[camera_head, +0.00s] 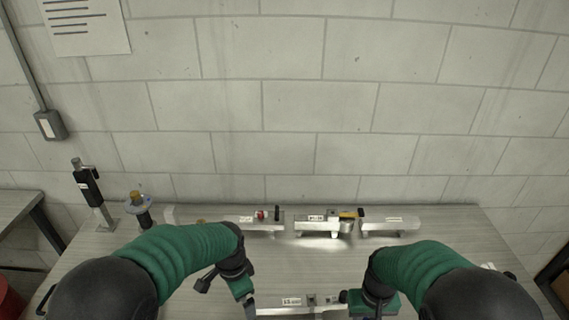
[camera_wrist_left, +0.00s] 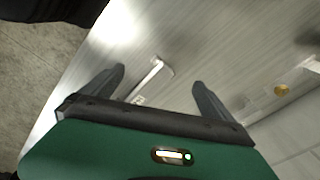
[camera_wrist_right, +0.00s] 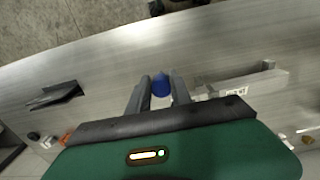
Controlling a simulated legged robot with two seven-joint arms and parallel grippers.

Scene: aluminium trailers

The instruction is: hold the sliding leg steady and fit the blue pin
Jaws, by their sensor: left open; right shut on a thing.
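A silver metal bar with a white label (camera_head: 300,309) lies at the front of the bench, partly cut off by the bottom edge; I take it for the sliding leg. A labelled bar (camera_wrist_right: 250,82) also lies to the right of the fingers in the right wrist view. My right gripper (camera_wrist_right: 162,82) is shut on the blue pin (camera_wrist_right: 161,87), which shows between its fingers, apart from the bar in the picture. My left gripper (camera_wrist_left: 158,78) is open and empty over the bench; a small bright metal piece (camera_wrist_left: 153,74) shows beyond and between its fingers. The pin's hole is not discernible.
Along the back stand labelled metal parts, one at left (camera_head: 255,223), one in the middle (camera_head: 325,224) and one at right (camera_head: 390,225). A black and silver jack (camera_head: 90,190) and a yellow-topped round part (camera_head: 139,206) stand at the left. The block wall closes off the back.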

